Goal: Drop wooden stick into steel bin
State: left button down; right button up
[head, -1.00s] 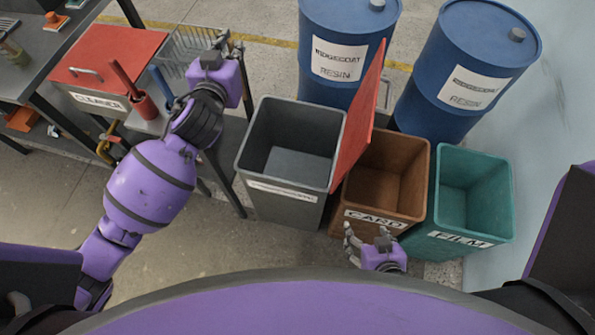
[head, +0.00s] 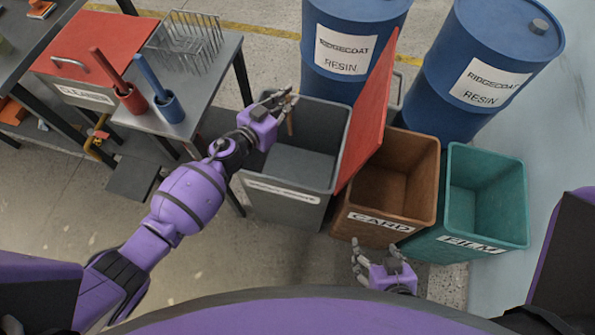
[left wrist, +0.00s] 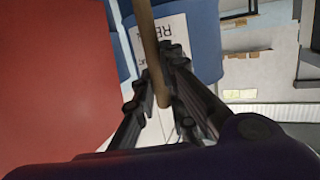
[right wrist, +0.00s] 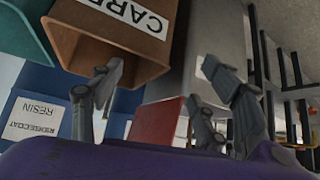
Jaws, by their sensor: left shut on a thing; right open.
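The grey steel bin (head: 290,212) stands open on the floor at the middle, with a red panel (head: 372,110) upright along its right side. My left gripper (head: 275,100) is at the bin's back left rim, shut on the wooden stick (head: 290,124). The stick is a thin brown rod pointing down over the bin's opening. In the left wrist view the stick (left wrist: 148,35) runs between the fingers of my left gripper (left wrist: 165,65). My right gripper (head: 376,254) is open and empty, low in front of the brown bin; it also shows in the right wrist view (right wrist: 160,75).
A brown CARD bin (head: 385,222) and a teal FILM bin (head: 480,252) stand to the right. Two blue resin drums (head: 345,85) are behind. A table at left holds a wire basket (head: 185,40), a red cup (head: 130,100) and a blue cup (head: 170,107).

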pick_arm(q)
notch_tip(320, 180, down, 3)
jog(key=shift+b, duration=1)
jog(key=c, duration=1.7)
grip_release()
pick_arm(e)
jog(key=f, duration=0.2)
jog(key=shift+s+f, duration=0.4)
pick_arm(q)
jog(key=shift+a, duration=0.1)
pick_arm(e)
jog(key=shift+s+d, duration=0.1)
jog(key=shift+s, duration=0.05)
pick_arm(q)
jog(key=v, duration=1.2)
jog(key=shift+r, duration=0.1)
pick_arm(e)
jog(key=shift+w, duration=0.2)
